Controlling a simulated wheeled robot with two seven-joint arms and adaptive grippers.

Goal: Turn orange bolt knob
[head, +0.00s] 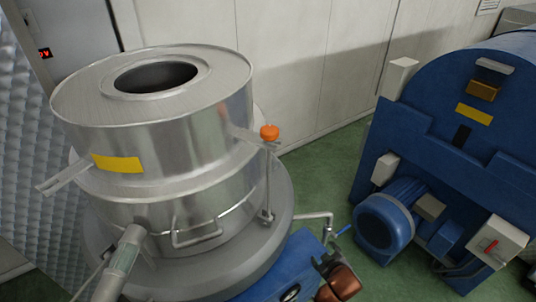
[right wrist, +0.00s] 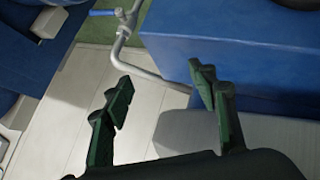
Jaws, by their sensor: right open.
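The orange bolt knob (head: 269,132) sits on top of a thin upright metal rod at the right side of the round steel vessel (head: 165,150). It stands clear, with nothing touching it. The knob does not show in the right wrist view. My left gripper is not in view.
A bent pipe with a blue-handled valve (head: 343,230) juts out right of the vessel; the handle also shows in the right wrist view (right wrist: 103,13). A blue block (right wrist: 225,50) is close to my right fingers. A large blue machine (head: 450,130) stands at right, with green floor (head: 320,170) between.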

